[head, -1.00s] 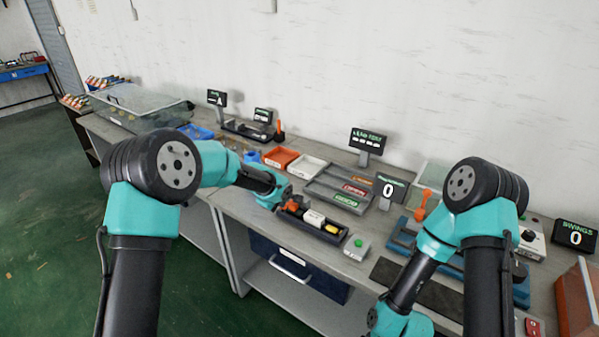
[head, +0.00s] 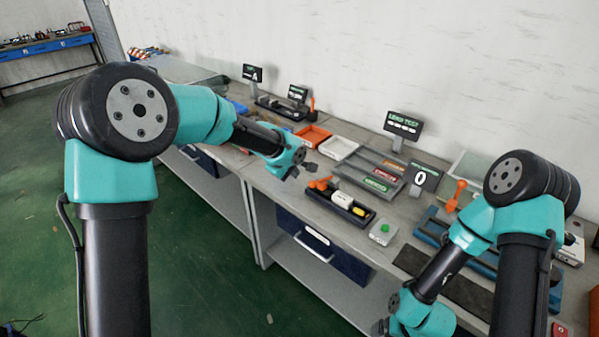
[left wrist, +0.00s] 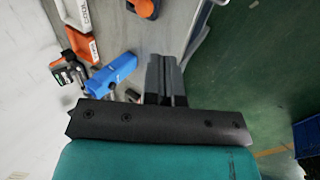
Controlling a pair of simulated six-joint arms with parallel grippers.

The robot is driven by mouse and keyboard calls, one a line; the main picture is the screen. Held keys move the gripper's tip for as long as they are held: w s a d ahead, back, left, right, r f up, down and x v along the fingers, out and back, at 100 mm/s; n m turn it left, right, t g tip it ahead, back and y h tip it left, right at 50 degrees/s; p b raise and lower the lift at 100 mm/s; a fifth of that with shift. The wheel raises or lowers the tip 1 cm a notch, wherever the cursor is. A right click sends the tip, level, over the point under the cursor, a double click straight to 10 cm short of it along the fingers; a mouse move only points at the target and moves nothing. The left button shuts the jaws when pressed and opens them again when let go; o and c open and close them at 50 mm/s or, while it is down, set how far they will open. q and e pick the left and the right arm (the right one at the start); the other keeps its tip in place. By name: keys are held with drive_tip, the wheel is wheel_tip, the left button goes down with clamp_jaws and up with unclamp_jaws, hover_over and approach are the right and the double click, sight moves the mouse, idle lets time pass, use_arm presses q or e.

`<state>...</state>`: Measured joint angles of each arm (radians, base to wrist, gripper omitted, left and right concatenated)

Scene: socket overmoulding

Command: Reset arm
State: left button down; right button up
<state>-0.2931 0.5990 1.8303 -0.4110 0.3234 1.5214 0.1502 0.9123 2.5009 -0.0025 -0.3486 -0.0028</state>
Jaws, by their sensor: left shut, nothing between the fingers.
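My left gripper (head: 301,170) is over the bench near its front edge, left of the black tray. It is shut and empty. Its closed fingers also show in the left wrist view (left wrist: 165,78), with bench surface and green floor behind them. My right arm comes in at the right of the head view and bends down toward the bottom edge. Its fingers are out of view.
The black tray (head: 372,220) holds an orange, a white and a yellow part. A green-button box (head: 383,232) stands beside it. Orange (head: 313,135) and white bins (head: 338,147), labelled trays (head: 378,173) and small displays (head: 403,123) stand behind. Green floor lies left.

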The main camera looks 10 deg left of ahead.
use_arm(q)
drive_tip(key=shift+s+a+r, duration=0.15)
drive_tip(key=shift+s, duration=0.05)
idle(0.4)
drive_tip(key=s+a+f+m+g, duration=0.1)
drive_tip(key=s+a+f+m, duration=0.1)
drive_tip(key=s+f, duration=0.35)
drive_tip(key=s+a+f+m, duration=0.1)
drive_tip(key=s+a+f, duration=0.2)
drive_tip(key=f, duration=0.6)
drive_tip(key=s+a+f+m+g, duration=0.1)
drive_tip(key=s+a+f+m, duration=0.1)
drive_tip(key=s+f, duration=0.35)
drive_tip(key=s+a+f+m+g, duration=0.1)
drive_tip(key=s+a+f+m, duration=0.1)
drive_tip(key=s+f, duration=0.4)
drive_tip(key=s+a+f+m+g, duration=0.1)
drive_tip(key=s+f, duration=0.5)
drive_tip(key=s, duration=0.6)
drive_tip(key=shift+a+f+m, duration=0.2)
drive_tip(key=shift+a+m, duration=0.3)
drive_tip(key=shift+a, duration=0.75)
use_arm(e)
drive_tip(key=shift+c, duration=0.4)
